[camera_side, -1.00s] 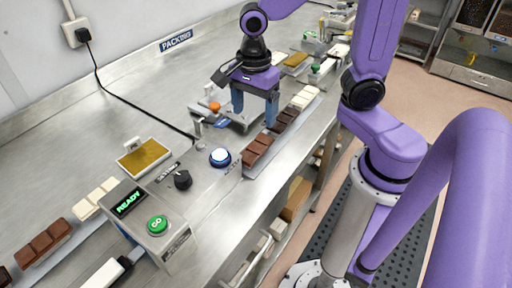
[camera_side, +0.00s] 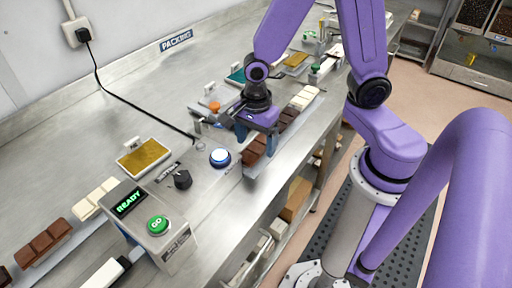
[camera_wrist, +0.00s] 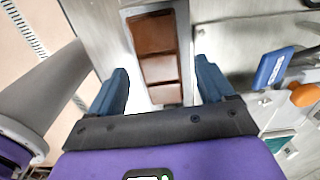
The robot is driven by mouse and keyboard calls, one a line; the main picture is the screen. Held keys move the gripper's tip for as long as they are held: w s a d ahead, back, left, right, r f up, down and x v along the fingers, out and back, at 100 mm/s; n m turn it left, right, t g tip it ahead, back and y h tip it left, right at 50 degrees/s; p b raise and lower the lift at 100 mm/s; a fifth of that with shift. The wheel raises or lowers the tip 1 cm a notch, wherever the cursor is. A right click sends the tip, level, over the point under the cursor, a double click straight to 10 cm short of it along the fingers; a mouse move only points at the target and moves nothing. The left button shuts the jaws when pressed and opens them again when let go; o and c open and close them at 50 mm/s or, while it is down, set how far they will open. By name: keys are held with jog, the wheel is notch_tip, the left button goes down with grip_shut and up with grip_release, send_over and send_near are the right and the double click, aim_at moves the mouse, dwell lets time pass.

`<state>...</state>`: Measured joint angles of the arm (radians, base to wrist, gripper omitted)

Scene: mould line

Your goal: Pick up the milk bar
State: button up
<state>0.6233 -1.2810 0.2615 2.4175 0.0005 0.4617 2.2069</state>
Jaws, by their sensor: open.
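A medium-brown, segmented milk bar (camera_side: 256,149) lies at the near end of the narrow rail along the bench's front edge. My gripper (camera_side: 246,153) is lowered over it, partly hiding it in the side view. In the wrist view the milk bar (camera_wrist: 157,60) lies lengthwise between the two blue fingers of my gripper (camera_wrist: 162,70). The fingers are apart, with a visible gap on each side of the bar. I cannot tell their exact height relative to it.
A darker bar (camera_side: 286,117) and a white bar (camera_side: 304,97) lie farther along the rail. A blue-lit button (camera_side: 220,157) and the READY box (camera_side: 158,225) stand to the left. Another brown bar (camera_side: 42,249) lies at the lower left. An orange knob (camera_wrist: 304,95) is at right in the wrist view.

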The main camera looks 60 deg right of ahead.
jog(key=shift+f, duration=0.1)
jog(key=c, duration=1.1)
jog(key=shift+c, duration=0.2)
